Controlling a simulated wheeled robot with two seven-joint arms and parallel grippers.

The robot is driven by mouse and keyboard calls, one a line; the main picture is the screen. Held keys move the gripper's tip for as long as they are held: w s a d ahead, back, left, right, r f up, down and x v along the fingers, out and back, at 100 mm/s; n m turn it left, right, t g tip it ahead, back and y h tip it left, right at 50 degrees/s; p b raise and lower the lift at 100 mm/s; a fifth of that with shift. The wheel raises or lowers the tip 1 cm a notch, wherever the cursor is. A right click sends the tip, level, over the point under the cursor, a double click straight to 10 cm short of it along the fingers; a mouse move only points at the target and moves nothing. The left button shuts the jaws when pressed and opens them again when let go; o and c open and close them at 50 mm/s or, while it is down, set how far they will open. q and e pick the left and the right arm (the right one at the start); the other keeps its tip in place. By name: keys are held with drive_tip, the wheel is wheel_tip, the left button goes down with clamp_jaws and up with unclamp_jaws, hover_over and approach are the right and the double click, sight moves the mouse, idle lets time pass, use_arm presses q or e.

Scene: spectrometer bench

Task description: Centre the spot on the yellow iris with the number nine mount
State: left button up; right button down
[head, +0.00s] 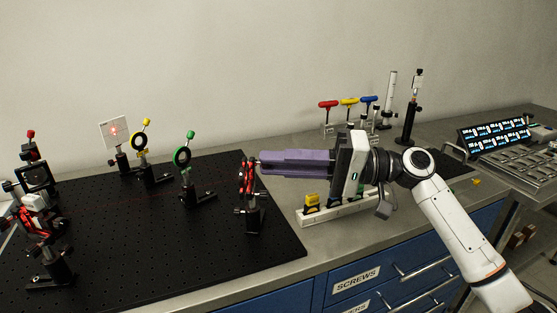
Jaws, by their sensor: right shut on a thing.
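The yellow iris (141,143), a dark ring with a yellow knob on top, stands on a post at the back of the black breadboard. Just left of it, a pale target card (115,132) shows a red spot near its middle. A red and black mount (247,190) stands on a post near the breadboard's right edge; I cannot read a number on it. My right gripper (263,163), with purple fingers, reaches in from the right and is shut on a part at the mount's upper right side. The fingers hide that part. My left gripper is out of view.
A green-knobbed iris (183,157) stands between the yellow iris and the mount. More red and black optics (35,215) stand at the far left. A white rack (342,210) lies below my right gripper. Red, yellow and blue T-handled tools (349,102) stand behind it.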

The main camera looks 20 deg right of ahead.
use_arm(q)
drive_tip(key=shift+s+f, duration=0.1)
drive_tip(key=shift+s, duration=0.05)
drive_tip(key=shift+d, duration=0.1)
use_arm(e)
drive_tip(key=c, duration=1.7)
unclamp_jaws()
drive_tip(key=shift+c, duration=0.2)
use_arm(q)
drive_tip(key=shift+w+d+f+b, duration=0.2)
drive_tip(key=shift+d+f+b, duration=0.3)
drive_tip(key=shift+b, duration=0.75)
use_arm(e)
drive_tip(key=v, duration=1)
drive_tip(key=shift+d, duration=0.2)
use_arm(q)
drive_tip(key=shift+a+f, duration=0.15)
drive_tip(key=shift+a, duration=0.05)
